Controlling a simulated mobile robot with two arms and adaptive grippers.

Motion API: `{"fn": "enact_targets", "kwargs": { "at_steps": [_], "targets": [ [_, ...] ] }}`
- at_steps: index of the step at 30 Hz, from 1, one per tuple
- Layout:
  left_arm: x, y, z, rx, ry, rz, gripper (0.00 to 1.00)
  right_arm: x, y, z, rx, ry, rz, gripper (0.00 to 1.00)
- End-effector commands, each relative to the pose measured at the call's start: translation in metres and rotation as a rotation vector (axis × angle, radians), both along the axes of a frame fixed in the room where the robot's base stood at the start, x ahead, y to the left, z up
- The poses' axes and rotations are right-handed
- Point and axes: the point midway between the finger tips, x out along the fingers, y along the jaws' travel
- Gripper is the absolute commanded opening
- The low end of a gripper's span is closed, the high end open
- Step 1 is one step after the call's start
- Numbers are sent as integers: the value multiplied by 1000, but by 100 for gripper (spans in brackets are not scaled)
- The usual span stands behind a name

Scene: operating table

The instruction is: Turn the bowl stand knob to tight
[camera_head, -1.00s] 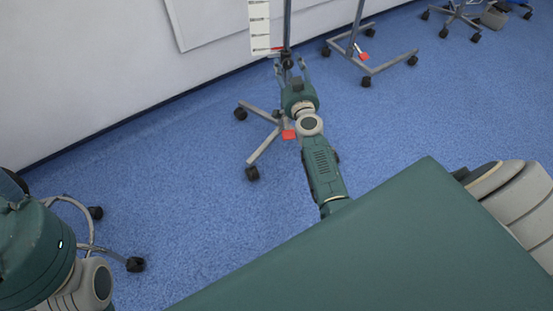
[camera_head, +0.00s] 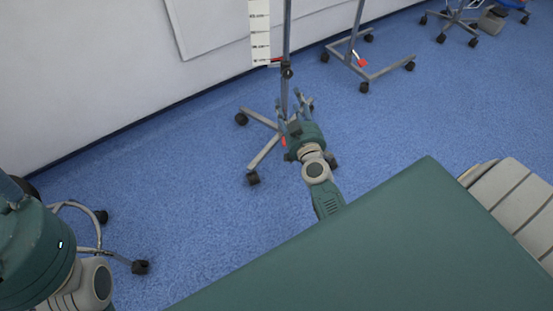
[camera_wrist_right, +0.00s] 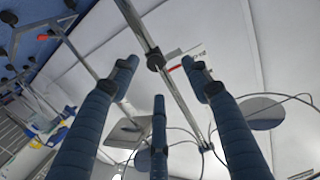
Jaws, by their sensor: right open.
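The stand is a grey pole (camera_head: 285,30) on a wheeled base. A small black knob (camera_head: 287,72) sits on the pole, with a red piece (camera_head: 276,60) beside it. My right gripper (camera_head: 300,103) is below the knob, near the pole, apart from the knob. In the right wrist view the knob (camera_wrist_right: 155,60) is ahead, and the red piece (camera_wrist_right: 176,66) is to its right. The fingers of the gripper (camera_wrist_right: 160,90) are spread and empty. My left gripper is out of view. The knob's setting is too small to read.
A green operating table (camera_head: 390,245) fills the lower right. A second wheeled stand (camera_head: 375,70) is at the back right. A white panel with markings (camera_head: 260,35) hangs beside the pole. A wheeled base (camera_head: 95,240) is at the lower left. Open blue floor lies between.

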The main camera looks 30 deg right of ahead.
Motion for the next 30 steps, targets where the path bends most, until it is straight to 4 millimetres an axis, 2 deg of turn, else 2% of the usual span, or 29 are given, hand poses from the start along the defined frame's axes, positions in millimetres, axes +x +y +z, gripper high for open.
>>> {"fn": "enact_targets", "kwargs": {
  "at_steps": [1,14,23,30],
  "targets": [
    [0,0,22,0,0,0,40,-1,6,8,3,25,15,48],
    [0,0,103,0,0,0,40,-22,58,-21,41,228,139,48],
    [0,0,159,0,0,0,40,-55,90,-41,66,380,214,48],
    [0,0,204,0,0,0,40,-92,114,-54,85,508,269,48]
  ]
}}
